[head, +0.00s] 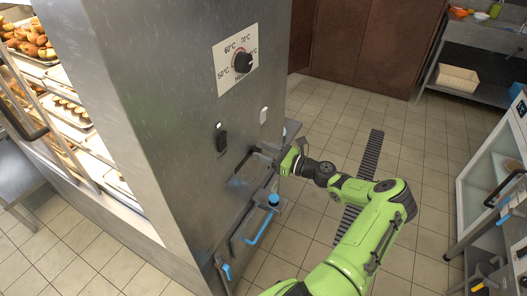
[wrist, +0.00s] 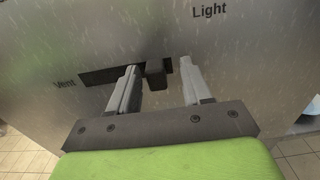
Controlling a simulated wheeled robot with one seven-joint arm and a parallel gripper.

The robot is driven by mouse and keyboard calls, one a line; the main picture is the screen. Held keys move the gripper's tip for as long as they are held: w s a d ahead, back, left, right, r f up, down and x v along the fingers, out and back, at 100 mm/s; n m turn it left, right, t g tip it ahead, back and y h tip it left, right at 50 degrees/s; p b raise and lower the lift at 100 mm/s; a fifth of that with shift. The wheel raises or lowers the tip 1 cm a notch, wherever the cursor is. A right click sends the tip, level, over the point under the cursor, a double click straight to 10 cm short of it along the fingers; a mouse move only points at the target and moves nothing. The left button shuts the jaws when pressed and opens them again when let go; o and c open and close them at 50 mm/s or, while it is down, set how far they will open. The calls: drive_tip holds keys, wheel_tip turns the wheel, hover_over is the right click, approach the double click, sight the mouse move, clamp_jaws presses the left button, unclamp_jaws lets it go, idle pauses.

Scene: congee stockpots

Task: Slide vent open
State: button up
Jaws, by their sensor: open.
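The vent slider is a dark knob (wrist: 156,74) in a dark horizontal slot (wrist: 108,74) on the steel cabinet panel in the wrist view. The word "Vent" is printed left of the slot, and the knob sits toward the slot's right part. My gripper (wrist: 158,80) is open, with one grey finger on each side of the knob. I cannot tell whether either finger touches it. In the head view my gripper (head: 272,156) is at the cabinet's side panel, below the switches, and hides much of the vent area.
The steel cabinet (head: 165,90) carries a temperature dial (head: 242,62), a black switch (head: 221,138) and a white switch (head: 263,115). Blue-marked handles (head: 262,232) stick out below my gripper. A dark floor grate (head: 371,160) lies behind my arm. Tiled floor is open to the right.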

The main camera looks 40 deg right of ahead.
drive_tip(key=p+v, duration=0.1)
drive_tip(key=v, duration=1.4)
drive_tip(key=shift+p, duration=0.3)
drive_tip(key=shift+r, duration=0.1)
drive_tip(key=w+a+r+n+g+p, duration=0.1)
drive_tip(key=w+a+r+n+g, duration=0.15)
drive_tip(key=a+n+g, duration=0.45)
drive_tip(key=w+a+r+n+g+p, duration=0.15)
drive_tip(key=a+r+n, duration=0.3)
drive_tip(key=a, duration=0.45)
drive_tip(key=w+a+r+n+g, duration=0.2)
drive_tip(key=a+r+n+g, duration=0.1)
drive_tip(key=a+n+g, duration=0.4)
drive_tip(key=s+a+r+n+t+h+p, duration=0.1)
drive_tip(key=s+a+r+n+t+h, duration=0.1)
drive_tip(key=s+a+r+n, duration=0.4)
drive_tip(key=s+a+r+n+t+h+p, duration=0.1)
drive_tip(key=s+a+r+n+h, duration=0.3)
drive_tip(key=s+r, duration=0.5)
drive_tip(key=s+a+n+t, duration=0.1)
drive_tip(key=s+a+n, duration=0.1)
drive_tip(key=n, duration=0.1)
drive_tip(key=shift+s+a+r+p, duration=0.2)
drive_tip(key=shift+a+r+p, duration=0.05)
drive_tip(key=shift+a+p, duration=0.15)
